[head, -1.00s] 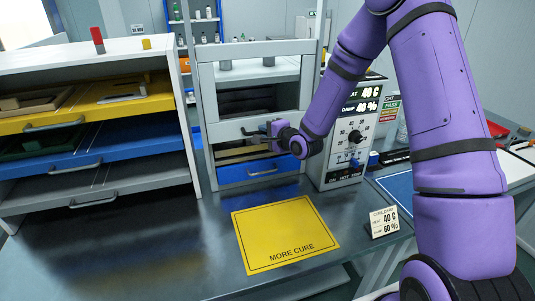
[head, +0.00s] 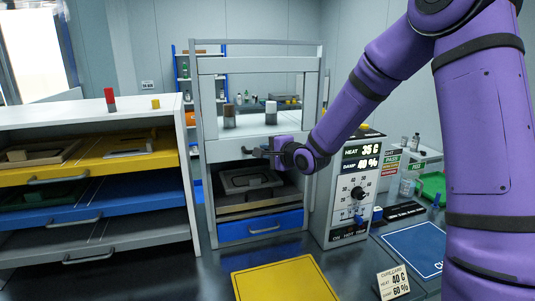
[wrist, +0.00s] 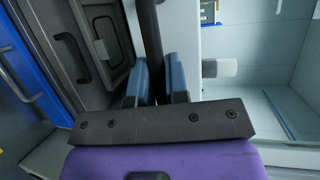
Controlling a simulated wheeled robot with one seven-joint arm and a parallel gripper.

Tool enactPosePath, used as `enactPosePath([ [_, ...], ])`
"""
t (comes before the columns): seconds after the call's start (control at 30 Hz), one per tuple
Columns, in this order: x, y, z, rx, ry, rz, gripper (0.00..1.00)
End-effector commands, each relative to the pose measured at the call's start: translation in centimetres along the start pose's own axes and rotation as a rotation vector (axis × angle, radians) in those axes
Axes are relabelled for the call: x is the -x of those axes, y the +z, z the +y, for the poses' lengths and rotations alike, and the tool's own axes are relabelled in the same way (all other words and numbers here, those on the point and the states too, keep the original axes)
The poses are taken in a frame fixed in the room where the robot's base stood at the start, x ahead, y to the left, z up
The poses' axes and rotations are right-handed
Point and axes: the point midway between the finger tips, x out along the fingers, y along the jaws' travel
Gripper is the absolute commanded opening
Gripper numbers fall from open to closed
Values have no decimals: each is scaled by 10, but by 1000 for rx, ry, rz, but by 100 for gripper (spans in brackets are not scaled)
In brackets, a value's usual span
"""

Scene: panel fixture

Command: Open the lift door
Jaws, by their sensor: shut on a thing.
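The lift door (head: 222,150) is a pale framed panel in the upright cabinet at the middle of the head view. Its lower bar carries a dark handle (head: 254,151). My gripper (head: 270,149) is shut on this handle. In the wrist view the two blue-grey fingers (wrist: 162,82) stand either side of the dark handle bar (wrist: 150,30). The door is raised, with a clear opening below its lower bar. Inside the opening lies a dark tray-like mould (head: 252,184), also seen in the wrist view (wrist: 88,40).
A blue drawer (head: 240,228) sits below the opening. A control box (head: 340,210) reading 35 C and 40 % stands right of the cabinet. A shelf unit (head: 90,112) with coloured trays stands left. A yellow mat (head: 285,280) lies on the bench in front.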

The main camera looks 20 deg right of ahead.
Motion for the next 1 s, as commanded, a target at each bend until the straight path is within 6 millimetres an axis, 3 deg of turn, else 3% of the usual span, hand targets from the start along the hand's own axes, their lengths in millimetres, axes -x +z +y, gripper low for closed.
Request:
enactPosePath([
  [0.07,0,0,0,0,-1,1,0],
  [0.1,0,0,0,0,-2,1,17],
  [0.2,0,0,0,0,-1,0,39],
  [0.57,4,-1,0,0,-1,1,39],
  [1.0,78,-1,-1,2,-2,3,39],
])
